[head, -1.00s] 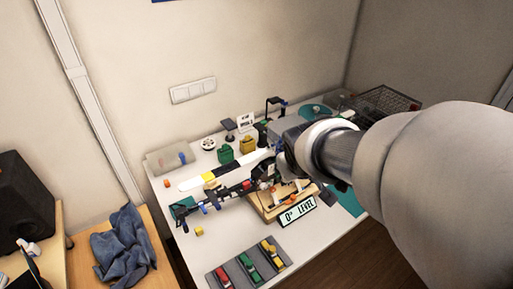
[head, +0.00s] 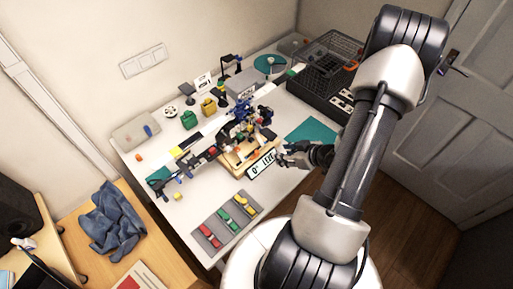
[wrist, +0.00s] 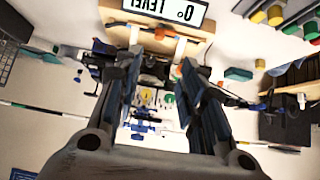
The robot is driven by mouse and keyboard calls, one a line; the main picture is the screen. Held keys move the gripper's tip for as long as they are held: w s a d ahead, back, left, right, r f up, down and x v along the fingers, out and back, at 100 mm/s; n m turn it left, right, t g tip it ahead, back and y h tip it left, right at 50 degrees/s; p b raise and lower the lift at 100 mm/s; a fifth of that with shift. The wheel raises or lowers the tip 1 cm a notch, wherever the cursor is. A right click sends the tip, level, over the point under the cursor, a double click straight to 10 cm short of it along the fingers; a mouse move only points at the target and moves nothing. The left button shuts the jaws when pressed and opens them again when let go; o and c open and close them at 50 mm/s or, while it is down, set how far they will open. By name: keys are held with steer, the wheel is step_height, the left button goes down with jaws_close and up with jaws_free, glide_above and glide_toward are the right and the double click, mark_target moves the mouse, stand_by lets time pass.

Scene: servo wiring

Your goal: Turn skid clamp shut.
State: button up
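A dark model helicopter with a blue rotor head (head: 240,112) stands over a wooden stand (head: 229,160) on the white table. A "0° LEVEL" display (head: 262,164) is at the stand's front; it shows upside down in the wrist view (wrist: 155,11). Small orange parts (wrist: 160,32) on the wood look like the skid clamp. I cannot tell whether the clamp is turned shut. My gripper (head: 284,155) is just right of the display, apart from the stand. In the wrist view its two fingers (wrist: 163,78) are spread with nothing held between them.
A grey tray with red, green and yellow pieces (head: 228,221) lies at the table's front. A teal mat (head: 312,132) lies to the right, with a dark wire crate (head: 335,65) behind it. Green (head: 189,120) and yellow (head: 208,107) containers stand behind the helicopter.

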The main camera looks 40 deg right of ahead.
mark_target(258, 153)
steer(key=b+x, duration=0.3)
steer(key=x, duration=1.3)
steer(key=shift+w+f, duration=0.25)
steer(key=shift+f, duration=0.05)
jaws_close()
